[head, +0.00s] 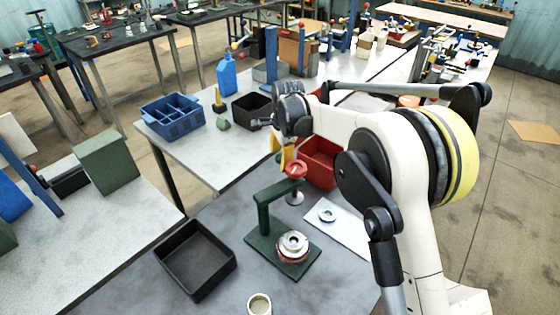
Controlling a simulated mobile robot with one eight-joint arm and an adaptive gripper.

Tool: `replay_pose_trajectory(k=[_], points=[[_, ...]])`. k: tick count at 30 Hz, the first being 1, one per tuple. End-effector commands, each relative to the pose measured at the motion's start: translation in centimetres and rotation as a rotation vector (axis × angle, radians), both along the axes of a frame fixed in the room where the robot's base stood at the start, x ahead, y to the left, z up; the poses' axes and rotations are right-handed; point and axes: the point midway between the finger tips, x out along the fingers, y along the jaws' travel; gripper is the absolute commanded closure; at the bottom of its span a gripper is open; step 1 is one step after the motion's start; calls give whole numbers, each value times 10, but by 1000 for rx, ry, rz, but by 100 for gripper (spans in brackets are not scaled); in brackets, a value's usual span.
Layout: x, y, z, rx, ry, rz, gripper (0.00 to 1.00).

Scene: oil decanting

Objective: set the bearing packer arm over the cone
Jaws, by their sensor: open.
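The bearing packer is a dark green stand with a flat base (262,254) and an upright post. Its green arm (276,190) points from the post toward the back right. A red knob (295,170) tops the arm's end, and a pale disc (294,198) hangs below it. The cone with a metal ring (292,243) sits on the base, nearer the camera; the disc is beyond it, not over it. My gripper (282,155), with yellow fingers, is open just behind and above the red knob; whether it touches the knob is unclear.
A red bin (319,176) stands behind right, close to the knob. A white sheet with a small ring (327,215) lies right of the packer. A black tray (169,270) is to the left, a small cup (259,304) in front. Bare bench lies between them.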

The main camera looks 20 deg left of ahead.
Motion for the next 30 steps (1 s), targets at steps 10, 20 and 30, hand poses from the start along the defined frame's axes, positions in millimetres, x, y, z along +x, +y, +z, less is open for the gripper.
replay_pose_trajectory(k=[10, 20, 30], points=[[2, 1, -10, 0, 0, 0, 45], [2, 1, -10, 0, 0, 0, 100], [1, -10, -10, 0, 0, -63, 100]])
